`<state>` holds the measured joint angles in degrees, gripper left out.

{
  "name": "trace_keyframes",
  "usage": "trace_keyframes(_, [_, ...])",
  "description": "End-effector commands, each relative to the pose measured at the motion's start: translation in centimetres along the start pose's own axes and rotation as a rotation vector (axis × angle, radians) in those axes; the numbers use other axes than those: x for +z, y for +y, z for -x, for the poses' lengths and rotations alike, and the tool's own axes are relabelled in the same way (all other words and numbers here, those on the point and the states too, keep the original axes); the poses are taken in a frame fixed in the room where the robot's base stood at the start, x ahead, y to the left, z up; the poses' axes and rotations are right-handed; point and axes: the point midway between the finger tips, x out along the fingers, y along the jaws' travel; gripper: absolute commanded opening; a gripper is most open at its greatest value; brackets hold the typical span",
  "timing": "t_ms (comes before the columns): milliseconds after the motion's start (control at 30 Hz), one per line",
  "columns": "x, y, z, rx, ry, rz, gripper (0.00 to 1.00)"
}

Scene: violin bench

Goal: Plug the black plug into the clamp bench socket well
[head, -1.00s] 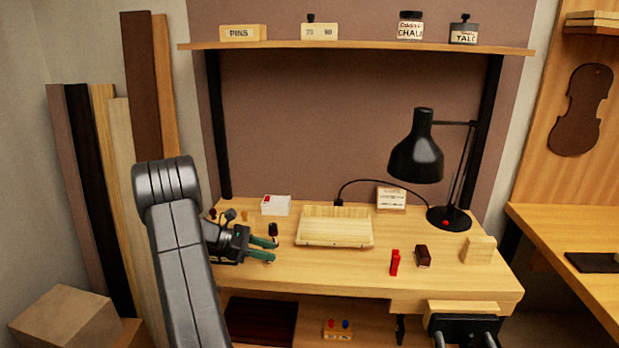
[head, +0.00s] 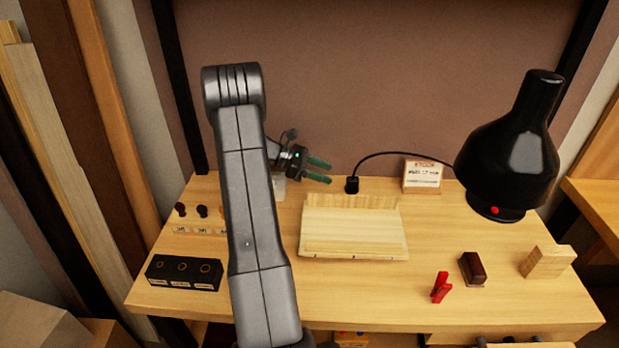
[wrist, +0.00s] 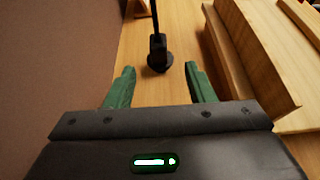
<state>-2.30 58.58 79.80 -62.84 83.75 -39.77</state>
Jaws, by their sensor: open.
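The black plug (head: 352,185) stands upright at the back of the bench, with a black cable rising from its top and curving right toward the lamp. In the wrist view the plug (wrist: 158,46) stands on a dark round foot, ahead of the fingertips and roughly centred between them. My gripper (head: 326,171) is open and empty, with green fingers pointing right toward the plug, just left of it. The gripper (wrist: 160,72) does not touch it. A black block with three round wells (head: 184,274) sits at the front left; its labels are too small to read.
A pale wooden stand (head: 352,240) lies right of my arm, close beside the right finger in the wrist view (wrist: 255,60). The back wall is close on the left there. A black lamp (head: 510,150), sign (head: 422,176), red clip (head: 440,288) and dark block (head: 472,268) stand right.

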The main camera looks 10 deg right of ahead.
Motion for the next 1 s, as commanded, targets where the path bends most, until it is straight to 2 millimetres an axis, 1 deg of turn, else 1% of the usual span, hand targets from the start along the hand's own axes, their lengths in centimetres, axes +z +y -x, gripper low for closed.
trace_keyframes(33, [-0.2, -0.1, -1.3, -0.005, -0.002, 0.001, 0.49])
trace_keyframes(300, [-0.1, -0.1, -6.5, -0.005, 0.000, 0.000, 0.49])
trace_keyframes(400, [-0.1, -0.1, -8.0, -0.004, 0.000, 0.001, 0.49])
trace_keyframes(500, [-0.1, -0.1, -9.1, -0.002, -0.001, 0.000, 0.49])
trace_keyframes(667, [-0.2, -0.1, -10.0, -0.001, 0.000, -0.001, 0.49])
trace_keyframes(933, [-0.2, 0.0, -10.1, 0.000, 0.000, 0.000, 0.49])
trace_keyframes(967, [-0.2, 0.0, -10.1, 0.000, 0.000, 0.000, 0.47])
trace_keyframes(1000, [-0.2, 0.0, -10.1, 0.000, 0.000, 0.000, 0.39])
